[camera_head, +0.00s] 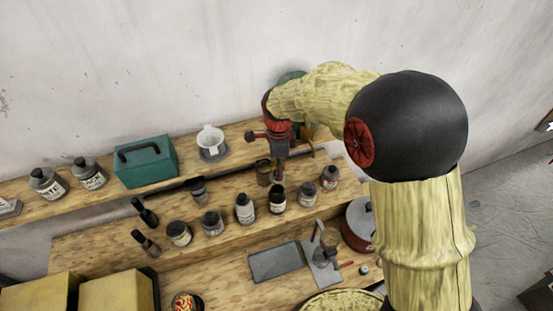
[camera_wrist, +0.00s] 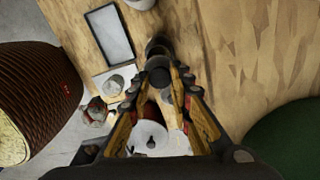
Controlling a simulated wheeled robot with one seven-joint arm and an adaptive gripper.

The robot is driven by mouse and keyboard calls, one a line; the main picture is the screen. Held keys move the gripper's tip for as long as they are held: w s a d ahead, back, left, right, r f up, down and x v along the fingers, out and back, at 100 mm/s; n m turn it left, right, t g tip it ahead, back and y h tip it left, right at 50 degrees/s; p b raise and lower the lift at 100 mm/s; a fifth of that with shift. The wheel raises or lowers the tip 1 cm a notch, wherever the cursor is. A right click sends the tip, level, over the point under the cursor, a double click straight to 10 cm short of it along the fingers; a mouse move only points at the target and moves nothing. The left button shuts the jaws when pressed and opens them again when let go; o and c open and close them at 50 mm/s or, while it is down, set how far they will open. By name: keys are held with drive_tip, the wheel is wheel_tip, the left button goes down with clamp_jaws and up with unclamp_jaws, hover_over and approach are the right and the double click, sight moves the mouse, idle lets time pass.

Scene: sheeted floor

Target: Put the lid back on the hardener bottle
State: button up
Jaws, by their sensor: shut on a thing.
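My gripper (camera_head: 278,176) points down over the upper wooden shelf. In the wrist view its fingers (camera_wrist: 166,76) are shut on a small dark round thing (camera_wrist: 158,66), which looks like a lid; the fingers hide part of it. A second dark round top (camera_wrist: 157,46) shows just beyond it. In the head view several labelled bottles stand in a row beneath and beside the gripper, among them a dark-capped bottle (camera_head: 277,202) and a pale one (camera_head: 245,210). The labels are too small to read, so I cannot tell which is the hardener bottle.
A green toolbox (camera_head: 146,161) and a white cup on a grey base (camera_head: 210,142) stand on the back shelf. A grey tray (camera_head: 275,260) and a red pot with a pale lid (camera_head: 358,222) are in front. More bottles crowd the left; the wall is close behind.

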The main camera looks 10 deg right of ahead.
drive_tip(key=shift+f+b, duration=1.85)
drive_tip(key=shift+f, duration=1.35)
drive_tip(key=shift+f, duration=0.15)
drive_tip(key=o, duration=0.9)
drive_tip(key=shift+o, duration=0.3)
drive_tip(key=o, duration=0.4)
drive_tip(key=shift+r, duration=0.2)
drive_tip(key=shift+w+r+p, duration=0.1)
drive_tip(key=shift+r+p, duration=1.8)
drive_tip(key=shift+r, duration=1.6)
